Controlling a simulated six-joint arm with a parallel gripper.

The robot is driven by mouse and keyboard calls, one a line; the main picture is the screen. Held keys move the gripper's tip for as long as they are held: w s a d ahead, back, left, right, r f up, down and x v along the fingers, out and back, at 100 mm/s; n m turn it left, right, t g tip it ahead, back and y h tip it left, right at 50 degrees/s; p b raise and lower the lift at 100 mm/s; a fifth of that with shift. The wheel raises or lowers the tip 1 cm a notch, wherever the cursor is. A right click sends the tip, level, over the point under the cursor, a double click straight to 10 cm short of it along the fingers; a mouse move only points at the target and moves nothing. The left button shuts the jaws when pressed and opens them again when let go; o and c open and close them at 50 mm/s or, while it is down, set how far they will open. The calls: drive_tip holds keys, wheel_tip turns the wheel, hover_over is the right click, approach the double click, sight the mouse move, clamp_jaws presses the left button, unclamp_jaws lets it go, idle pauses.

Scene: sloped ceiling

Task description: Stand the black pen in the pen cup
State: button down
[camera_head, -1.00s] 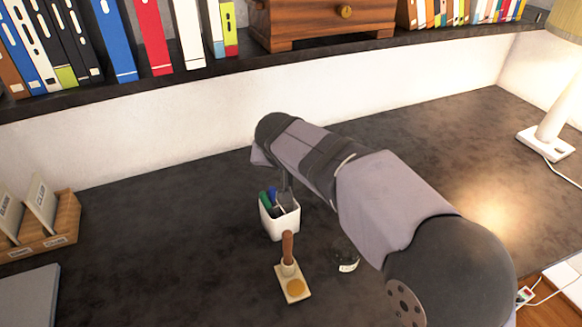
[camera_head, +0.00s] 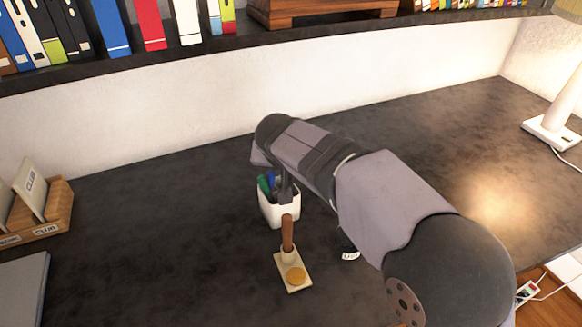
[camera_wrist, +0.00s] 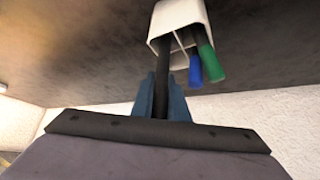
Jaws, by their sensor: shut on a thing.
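The white square pen cup (camera_head: 270,215) stands on the dark desk near the middle of the head view, with a green pen (camera_head: 263,184) and a blue pen (camera_head: 271,179) in it. My gripper (camera_wrist: 161,82) is shut on the black pen (camera_wrist: 164,66). In the wrist view the pen runs from between the blue-grey fingers into the mouth of the cup (camera_wrist: 177,15), beside the blue pen (camera_wrist: 195,68) and green pen (camera_wrist: 207,62). In the head view my gripper (camera_head: 287,190) is at the cup's opening, partly hidden. Whether the pen touches the cup floor cannot be seen.
A stamp with a brown handle (camera_head: 288,232) stands on a pale base close in front of the cup. A small labelled object (camera_head: 350,255) is partly behind my arm. A wooden card holder (camera_head: 60,208) is at left, a lamp (camera_head: 552,130) at right. Open desk lies behind the cup.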

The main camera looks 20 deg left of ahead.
drive_tip(key=shift+f+b, duration=0.9)
drive_tip(key=shift+f, duration=0.25)
drive_tip(key=c, duration=1.6)
unclamp_jaws()
drive_tip(key=shift+c, duration=0.2)
drive_tip(key=v, duration=0.7)
drive_tip(key=shift+b, duration=0.3)
drive_tip(key=shift+s+r, duration=0.1)
